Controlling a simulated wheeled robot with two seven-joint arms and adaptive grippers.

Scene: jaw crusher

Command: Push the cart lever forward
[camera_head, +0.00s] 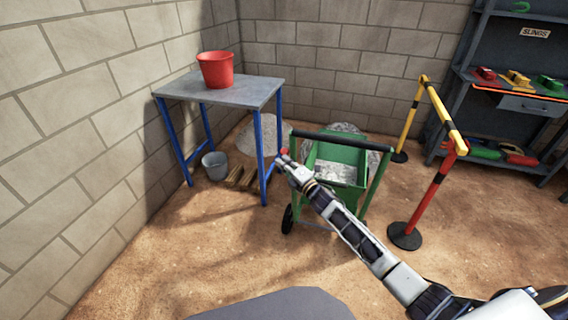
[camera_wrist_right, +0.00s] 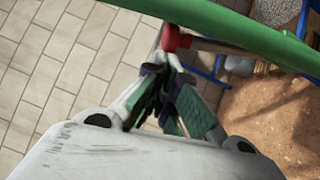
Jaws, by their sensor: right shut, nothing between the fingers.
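The green cart (camera_head: 338,152) stands on the dirt floor in the middle of the head view, with a dark handle bar (camera_head: 340,139) across its top. The cart lever's red knob (camera_head: 284,152) shows at the cart's left side. My right gripper (camera_head: 282,160) is at this knob, shut and empty. In the right wrist view the red knob (camera_wrist_right: 177,39) is just beyond my shut fingertips (camera_wrist_right: 168,62); I cannot tell whether they touch. The lever's shaft (camera_wrist_right: 222,47) runs right from the knob, below a green cart bar (camera_wrist_right: 235,27). My left gripper is out of view.
A blue-legged table (camera_head: 222,92) with a red bucket (camera_head: 215,69) stands left of the cart. A grey bucket (camera_head: 214,165) is under it. A red barrier post (camera_head: 425,200) stands to the right. Dirt floor is open at front left.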

